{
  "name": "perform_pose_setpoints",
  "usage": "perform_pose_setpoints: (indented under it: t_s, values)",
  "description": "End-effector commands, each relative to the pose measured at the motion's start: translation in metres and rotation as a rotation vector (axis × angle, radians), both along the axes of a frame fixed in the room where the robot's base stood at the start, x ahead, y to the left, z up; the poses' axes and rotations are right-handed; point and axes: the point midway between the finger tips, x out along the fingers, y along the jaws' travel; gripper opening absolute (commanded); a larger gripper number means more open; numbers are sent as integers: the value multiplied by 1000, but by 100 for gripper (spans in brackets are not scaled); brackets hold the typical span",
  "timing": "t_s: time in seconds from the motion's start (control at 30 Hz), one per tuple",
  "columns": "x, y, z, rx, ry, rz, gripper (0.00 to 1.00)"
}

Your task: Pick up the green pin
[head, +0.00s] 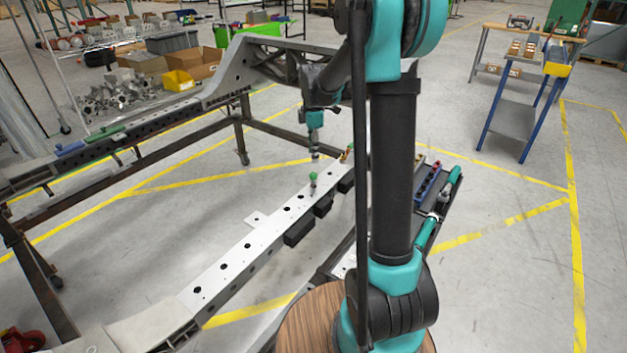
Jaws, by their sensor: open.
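A small pin with a green top (313,178) stands upright on the pale metal rail (238,262), which has a row of dark holes. My gripper (315,156) points down a little above the pin in the picture, with a visible gap between them. It is open and looks empty, though its fingers are very small here. Other small pins with orange and green parts (347,151) stand farther along the rail, close to my arm and partly hidden by it.
A dark tray (456,182) with blue and green tools lies right of my arm. Black blocks (299,230) sit along the rail's side. A second long rail (150,117) runs at the left. A blue-legged workbench (515,105) stands at the back right; floor between is clear.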

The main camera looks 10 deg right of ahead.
Motion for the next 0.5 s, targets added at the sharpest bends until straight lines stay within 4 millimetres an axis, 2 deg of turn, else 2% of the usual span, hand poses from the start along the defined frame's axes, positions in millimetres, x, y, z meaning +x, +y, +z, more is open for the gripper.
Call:
perform_pose_setpoints:
  t_s: [0.13, 0.23, 0.5]
  values:
    - [0, 0, 1, 0, 0, -49, 50]
    - [-1, 0, 4, 0, 0, -180, 50]
    - [-6, 0, 16, 0, 0, -795, 50]
